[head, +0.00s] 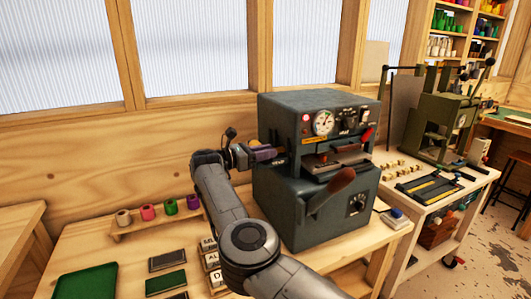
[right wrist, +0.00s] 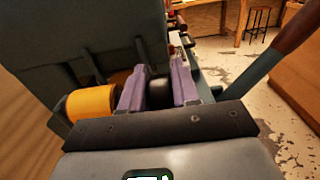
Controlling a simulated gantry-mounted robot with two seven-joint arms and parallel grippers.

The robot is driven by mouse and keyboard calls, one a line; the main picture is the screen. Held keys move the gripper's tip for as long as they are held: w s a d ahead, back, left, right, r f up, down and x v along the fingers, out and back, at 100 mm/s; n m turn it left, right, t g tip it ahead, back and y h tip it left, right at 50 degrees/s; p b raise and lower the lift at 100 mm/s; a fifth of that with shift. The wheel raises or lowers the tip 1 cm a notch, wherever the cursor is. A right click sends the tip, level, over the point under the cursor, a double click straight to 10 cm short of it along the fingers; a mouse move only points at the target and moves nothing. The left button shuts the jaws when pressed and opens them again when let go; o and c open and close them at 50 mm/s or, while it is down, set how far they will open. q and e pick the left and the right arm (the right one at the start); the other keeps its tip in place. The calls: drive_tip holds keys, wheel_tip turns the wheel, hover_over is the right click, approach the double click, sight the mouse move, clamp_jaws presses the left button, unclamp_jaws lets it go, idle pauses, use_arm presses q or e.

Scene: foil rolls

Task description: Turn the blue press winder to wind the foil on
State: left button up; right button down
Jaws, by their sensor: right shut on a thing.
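The dark blue-grey press (head: 275,205) stands on the wooden bench, with a gauge and switches on its front. My right gripper (head: 266,153) is at the press's left side, its purple fingers pointing at it. In the right wrist view my right gripper (right wrist: 158,88) is shut on a black rounded knob (right wrist: 160,92), seemingly the winder, with one finger on each side. A gold foil roll (right wrist: 90,102) sits on the press just left of the fingers. The winder is hidden behind the gripper in the head view. My left gripper is not in view.
A wooden rack (head: 150,225) holds several coloured rolls on the bench, left of my arm. A green tray (head: 86,282) and dark plates lie in front. A lever with a brown grip (head: 340,181) sticks out of the press front. An olive press (head: 445,125) stands on the right-hand table.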

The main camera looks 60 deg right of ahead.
drive_tip(key=shift+s+d+r+t+y+p, duration=0.15)
drive_tip(key=shift+t+y, duration=0.15)
drive_tip(key=shift+y, duration=0.15)
drive_tip(key=shift+d+t+y+p, duration=0.15)
drive_tip(key=shift+t+y, duration=0.15)
drive_tip(key=shift+y, duration=0.15)
drive_tip(key=shift+s+t+y+p, duration=0.1)
drive_tip(key=shift+t+y+p, duration=0.6)
drive_tip(key=shift+y, duration=0.4)
drive_tip(key=y, duration=0.1)
drive_tip(key=t+y+p, duration=0.1)
drive_tip(key=t+y, duration=0.1)
drive_tip(key=shift+s+d+f+p, duration=0.15)
drive_tip(key=shift+d+f+p, duration=0.15)
drive_tip(key=shift+f+t+y, duration=0.15)
drive_tip(key=shift+t+y, duration=0.25)
drive_tip(key=shift+y, duration=0.2)
drive_tip(key=shift+p, duration=0.3)
drive_tip(key=shift+f, duration=0.1)
